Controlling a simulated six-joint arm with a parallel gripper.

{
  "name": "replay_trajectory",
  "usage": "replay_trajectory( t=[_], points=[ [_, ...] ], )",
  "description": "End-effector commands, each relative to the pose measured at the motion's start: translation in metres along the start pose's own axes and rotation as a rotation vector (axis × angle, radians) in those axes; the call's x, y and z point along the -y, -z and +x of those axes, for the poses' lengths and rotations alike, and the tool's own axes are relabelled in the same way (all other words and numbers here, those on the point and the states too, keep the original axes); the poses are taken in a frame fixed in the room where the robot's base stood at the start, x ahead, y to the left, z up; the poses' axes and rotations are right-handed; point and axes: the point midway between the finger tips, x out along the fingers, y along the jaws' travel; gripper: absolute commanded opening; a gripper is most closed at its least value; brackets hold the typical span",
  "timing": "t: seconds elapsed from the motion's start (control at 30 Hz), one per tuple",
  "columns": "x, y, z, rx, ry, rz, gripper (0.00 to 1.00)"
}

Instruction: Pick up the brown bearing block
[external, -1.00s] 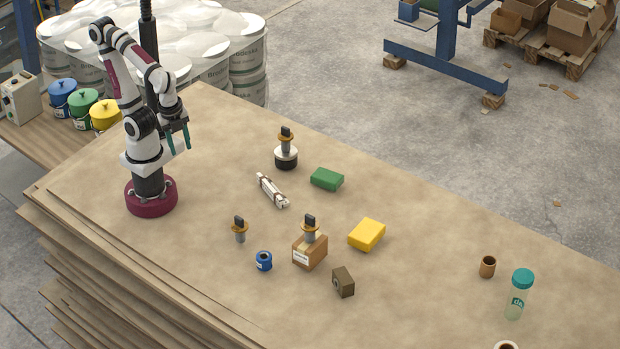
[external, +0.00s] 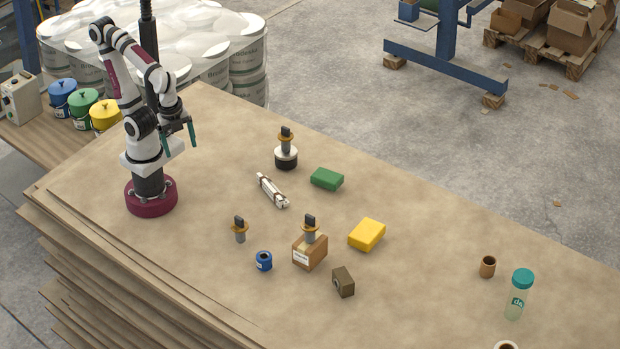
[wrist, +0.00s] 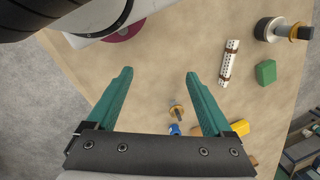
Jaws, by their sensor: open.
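The brown bearing block (external: 343,281) is a small dark brown block with a round opening in its left face. It stands on the board in the external view, to the lower right of a cardboard box (external: 309,253). I cannot make it out in the wrist view. My gripper (external: 180,140) hangs above the board close to my base, far to the upper left of the block. Its two teal fingers are spread apart, with nothing held between them in the wrist view (wrist: 159,75).
A yellow block (external: 367,235), a blue spool (external: 264,261) and two orange-collared tools, one on the box, stand near the bearing block. A white strapped bar (external: 272,191) and green block (external: 327,179) lie farther back. The board right of the bearing block is clear up to a brown cup (external: 487,266).

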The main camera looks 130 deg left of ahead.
Motion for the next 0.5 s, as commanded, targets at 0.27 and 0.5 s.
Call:
replay_trajectory(
  t=[0.27,0.5],
  points=[
    [0.009,0.006,-0.057,-0.012,-0.029,0.006,0.85],
    [0.038,0.113,-0.089,-0.191,-0.272,0.095,0.85]
  ],
)
